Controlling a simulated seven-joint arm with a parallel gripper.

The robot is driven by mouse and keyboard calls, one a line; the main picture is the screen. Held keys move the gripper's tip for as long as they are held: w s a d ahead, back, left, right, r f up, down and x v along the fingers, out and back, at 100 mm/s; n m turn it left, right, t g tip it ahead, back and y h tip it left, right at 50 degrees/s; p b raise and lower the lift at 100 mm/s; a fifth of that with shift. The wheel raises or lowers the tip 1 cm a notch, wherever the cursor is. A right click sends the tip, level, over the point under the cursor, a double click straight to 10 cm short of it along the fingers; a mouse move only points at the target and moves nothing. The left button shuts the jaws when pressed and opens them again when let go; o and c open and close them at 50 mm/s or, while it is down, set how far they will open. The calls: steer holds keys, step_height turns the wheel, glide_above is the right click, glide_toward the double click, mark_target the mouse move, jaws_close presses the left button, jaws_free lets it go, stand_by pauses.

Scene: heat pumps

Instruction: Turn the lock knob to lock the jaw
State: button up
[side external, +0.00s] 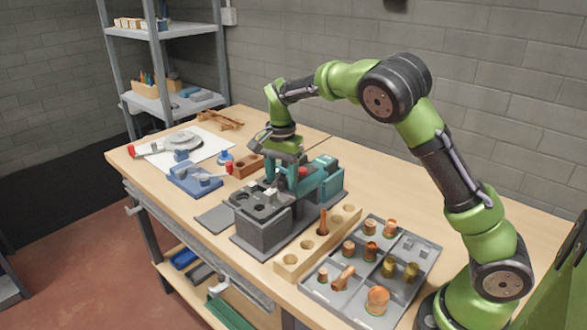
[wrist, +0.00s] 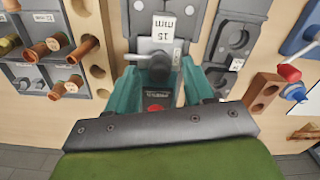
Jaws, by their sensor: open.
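A grey clamp block (side external: 263,222) with round sockets stands on the bench below my gripper (side external: 284,182). In the wrist view my gripper (wrist: 159,72) has its two teal fingers spread apart. A grey metal knob with a short bar (wrist: 152,57) shows between the fingertips; I take it for the lock knob. Whether a finger touches it I cannot tell. A pale jaw block marked 15 mm (wrist: 165,28) lies just beyond it. A red part (wrist: 155,107) shows nearer the palm, between the fingers. In the side view the fingers largely hide the knob.
A wooden rack (side external: 290,262) and a grey tray (side external: 345,308) of copper-coloured fittings stand in front and right. A teal machine body (side external: 331,184) is close behind my gripper.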

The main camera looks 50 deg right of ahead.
jaws_close()
steer(key=shift+m, duration=0.4)
steer(key=m, duration=0.9)
stand_by(0.4)
stand_by(0.4)
jaws_free()
